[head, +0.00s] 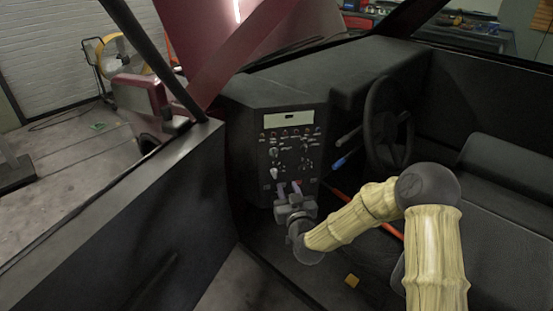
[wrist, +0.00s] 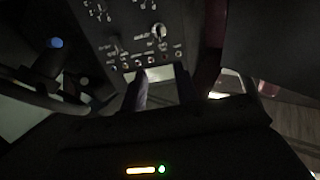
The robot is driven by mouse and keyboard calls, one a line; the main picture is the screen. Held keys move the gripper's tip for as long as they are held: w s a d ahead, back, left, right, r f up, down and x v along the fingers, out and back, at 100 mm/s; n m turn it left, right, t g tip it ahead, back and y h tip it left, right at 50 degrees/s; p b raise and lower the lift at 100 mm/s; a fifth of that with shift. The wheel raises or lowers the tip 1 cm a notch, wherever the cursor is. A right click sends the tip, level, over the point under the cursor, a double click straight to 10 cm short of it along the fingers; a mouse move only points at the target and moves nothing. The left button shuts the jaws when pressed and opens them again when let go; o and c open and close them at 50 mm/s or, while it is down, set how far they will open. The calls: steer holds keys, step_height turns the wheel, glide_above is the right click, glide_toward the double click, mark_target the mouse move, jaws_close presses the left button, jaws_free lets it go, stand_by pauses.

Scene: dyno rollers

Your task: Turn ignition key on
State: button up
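The dark dashboard panel (head: 290,145) has several knobs and switches, with a pale display (head: 292,119) near its top. I cannot tell for certain which fitting is the ignition key. A light knob (head: 274,174) sits low on the left of the panel, and a silver knob (wrist: 158,32) shows in the wrist view. My gripper (head: 289,188) is just in front of the panel's lower edge. In the wrist view the two fingers (wrist: 162,84) stand apart with the display seen between them. The fingers hide part of the lower panel.
A steering wheel (head: 383,122) and a blue-tipped lever (head: 342,162) are right of the panel. The car door (head: 120,225) bounds the left side, and a dark seat (head: 500,200) is at the right. A small yellow object (head: 352,281) lies on the floor.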

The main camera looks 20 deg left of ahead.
mark_target(276, 156)
steer(key=x, duration=1.6)
steer(key=shift+w+p, duration=0.3)
jaws_close()
